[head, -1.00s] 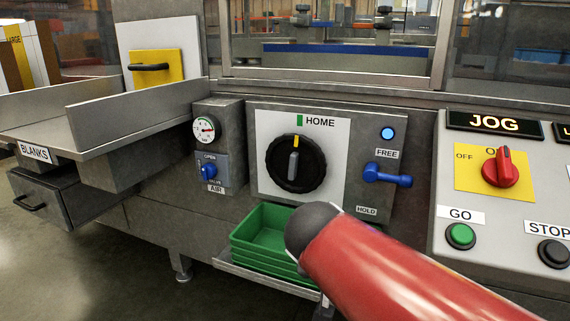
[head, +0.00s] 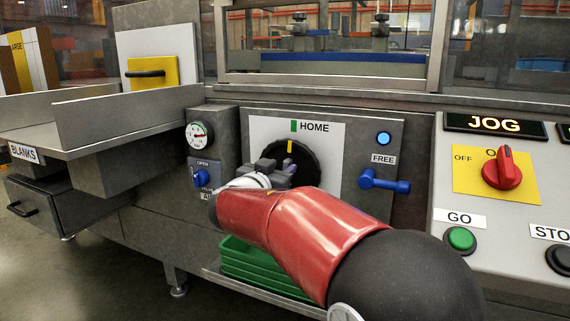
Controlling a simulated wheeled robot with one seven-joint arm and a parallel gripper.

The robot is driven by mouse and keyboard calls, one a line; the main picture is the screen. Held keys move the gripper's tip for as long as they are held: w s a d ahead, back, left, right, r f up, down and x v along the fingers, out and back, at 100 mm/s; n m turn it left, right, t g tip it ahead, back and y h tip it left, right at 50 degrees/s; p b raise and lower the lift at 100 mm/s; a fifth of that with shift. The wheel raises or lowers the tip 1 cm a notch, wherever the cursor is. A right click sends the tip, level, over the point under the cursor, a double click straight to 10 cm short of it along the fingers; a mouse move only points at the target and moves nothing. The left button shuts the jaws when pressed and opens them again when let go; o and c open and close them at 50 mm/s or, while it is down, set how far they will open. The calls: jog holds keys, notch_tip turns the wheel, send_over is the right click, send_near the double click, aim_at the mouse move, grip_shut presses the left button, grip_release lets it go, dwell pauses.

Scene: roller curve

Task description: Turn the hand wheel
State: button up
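The hand wheel (head: 305,165) is a round black knob on a white plate under the word HOME. Its yellow mark points up, just below the green mark on the plate. My gripper (head: 285,168) is in front of the wheel's lower left part and hides its middle grip. I cannot tell whether the fingers touch the wheel or how far apart they are. My red arm comes in from the lower right.
A blue lever (head: 384,182) lies sideways below FREE, right of the wheel. A pressure gauge (head: 199,136) and blue air valve (head: 200,176) sit close on the left. Green trays (head: 262,268) are stacked below. The JOG panel has a red switch (head: 503,169) and green button (head: 461,239).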

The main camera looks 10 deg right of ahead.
jog(key=shift+x, duration=1.45)
grip_shut()
